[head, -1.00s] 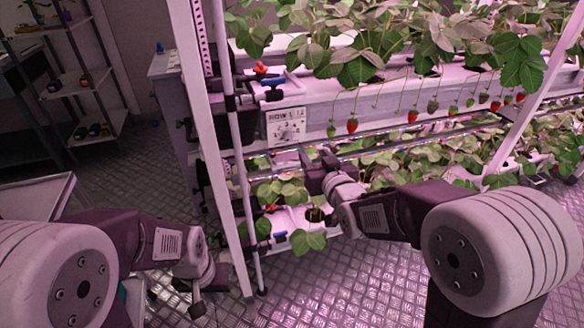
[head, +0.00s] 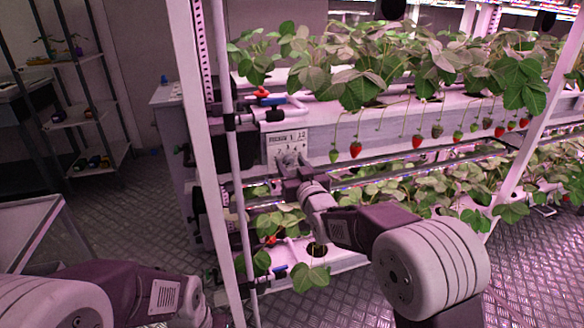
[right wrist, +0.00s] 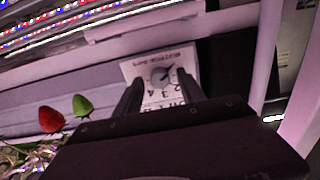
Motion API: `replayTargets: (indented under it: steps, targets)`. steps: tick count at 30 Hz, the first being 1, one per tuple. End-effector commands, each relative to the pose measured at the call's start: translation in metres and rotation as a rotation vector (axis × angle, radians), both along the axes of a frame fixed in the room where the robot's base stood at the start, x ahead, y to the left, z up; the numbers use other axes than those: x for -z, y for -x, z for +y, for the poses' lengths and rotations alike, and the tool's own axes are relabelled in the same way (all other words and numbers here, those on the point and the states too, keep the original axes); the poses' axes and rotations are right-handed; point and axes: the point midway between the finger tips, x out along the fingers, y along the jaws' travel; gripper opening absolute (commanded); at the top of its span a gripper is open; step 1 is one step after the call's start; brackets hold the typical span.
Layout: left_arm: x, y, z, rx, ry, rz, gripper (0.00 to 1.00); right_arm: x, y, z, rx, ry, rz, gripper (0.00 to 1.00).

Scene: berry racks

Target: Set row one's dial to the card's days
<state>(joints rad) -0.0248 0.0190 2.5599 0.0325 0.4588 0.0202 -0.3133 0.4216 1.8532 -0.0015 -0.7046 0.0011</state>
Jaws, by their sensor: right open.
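A white panel (head: 286,140) with dark printing is fixed to the end of the upper row's white trough. The right wrist view shows this panel (right wrist: 180,62) upside down, with a grey round dial (right wrist: 160,75) and numerals around it, among them a 3 and a 4. The dial's setting is too small to read surely. My right gripper (head: 289,164) is in front of the panel's lower part. In the right wrist view its open fingers (right wrist: 160,84) straddle the dial's place, with no visible grip on it. My left arm is low at left; its gripper's jaws are not clear.
A white upright post (head: 205,150) and a thinner pipe stand left of the panel. Strawberries (head: 355,149) hang to its right, also seen in the right wrist view (right wrist: 51,119). A red-handled valve (head: 262,92) is above. Lower-row plants (head: 285,220) are close under my right arm.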

Motion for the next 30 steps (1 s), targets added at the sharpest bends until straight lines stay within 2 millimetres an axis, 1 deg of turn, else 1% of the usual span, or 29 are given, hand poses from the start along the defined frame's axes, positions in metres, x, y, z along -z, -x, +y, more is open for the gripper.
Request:
replayTargets:
  steps: [7, 8, 9, 11, 12, 22, 26, 30]
  targets:
    - [0.0000, 0.0000, 0.0000, 0.000, 0.000, 0.000, 0.00, 0.0001, -0.0012, 0.0004, 0.000, 0.000, 0.000, 0.47]
    - [0.0000, 0.0000, 0.0000, 0.000, 0.000, 0.000, 0.00, 0.0000, -0.0012, 0.0004, 0.000, 0.000, 0.000, 0.39]
    - [0.0000, 0.0000, 0.0000, 0.000, 0.000, 0.000, 0.00, 0.0001, -0.0012, 0.0004, 0.000, 0.000, 0.000, 0.27]
    - [0.0000, 0.0000, 0.0000, 0.000, 0.000, 0.000, 0.00, 0.0000, -0.0012, 0.0003, 0.000, 0.000, 0.000, 0.11]
    - [0.0000, 0.0000, 0.0000, 0.000, 0.000, 0.000, 0.00, 0.0001, -0.0012, 0.0003, 0.000, 0.000, 0.000, 0.00]
    - [0.0015, 0.0000, 0.0000, 0.000, 0.000, 0.000, 0.00, 0.0006, -0.0010, 0.0003, 0.000, -0.029, 0.010, 0.00]
    - [0.0037, 0.0000, 0.0000, 0.000, 0.000, 0.000, 0.00, 0.0010, -0.0010, 0.0003, 0.000, -0.086, 0.028, 0.00]
    - [0.0070, 0.0000, 0.0000, 0.000, 0.000, 0.000, 0.00, 0.0017, -0.0010, 0.0003, 0.000, -0.183, 0.061, 0.00]
